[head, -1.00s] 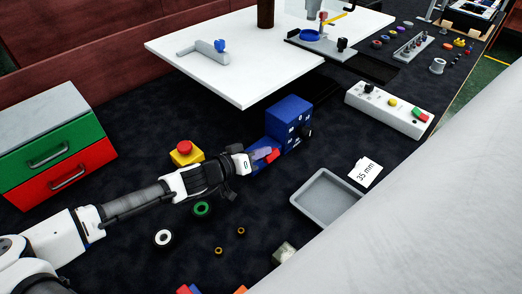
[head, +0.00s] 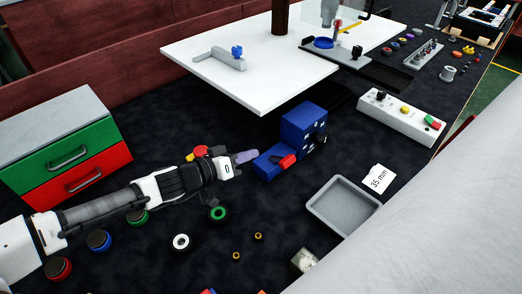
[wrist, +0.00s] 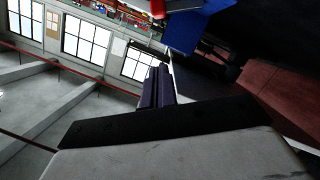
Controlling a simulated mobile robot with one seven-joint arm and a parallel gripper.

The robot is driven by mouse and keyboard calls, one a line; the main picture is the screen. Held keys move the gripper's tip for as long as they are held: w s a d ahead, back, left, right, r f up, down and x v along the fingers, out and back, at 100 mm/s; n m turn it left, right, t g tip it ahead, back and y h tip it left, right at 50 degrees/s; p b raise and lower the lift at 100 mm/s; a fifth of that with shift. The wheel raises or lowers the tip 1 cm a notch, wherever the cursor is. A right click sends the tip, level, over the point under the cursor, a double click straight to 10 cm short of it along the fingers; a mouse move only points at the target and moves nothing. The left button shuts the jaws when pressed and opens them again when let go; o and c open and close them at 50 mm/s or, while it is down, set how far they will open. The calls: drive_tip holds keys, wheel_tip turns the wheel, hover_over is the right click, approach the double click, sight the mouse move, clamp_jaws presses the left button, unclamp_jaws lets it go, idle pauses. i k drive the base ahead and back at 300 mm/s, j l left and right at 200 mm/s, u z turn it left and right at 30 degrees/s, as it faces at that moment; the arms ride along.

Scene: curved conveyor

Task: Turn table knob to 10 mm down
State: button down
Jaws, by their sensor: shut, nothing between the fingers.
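A blue box-shaped unit (head: 303,126) stands on the dark table. It has a black knob (head: 320,140) on its right side and a red lever (head: 284,161) on its low front part. A machine with a blue round part stands at the back, with a small black knob (head: 357,52) beside it. I cannot tell which knob is the table knob. My gripper (head: 246,156) is shut and empty, just left of the blue unit. Its purple fingers also show together in the wrist view (wrist: 158,88), with part of the blue unit (wrist: 183,35) beyond them.
A white board (head: 250,80) with a grey clamp is behind the blue unit. A white control box (head: 401,115), grey tray (head: 343,207) and "35 mm" card (head: 379,177) lie to the right. A red-and-yellow button (head: 198,152) is partly hidden behind my arm. Rings lie in front.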

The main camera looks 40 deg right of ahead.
sight(321, 139)
drive_tip(key=k, duration=1)
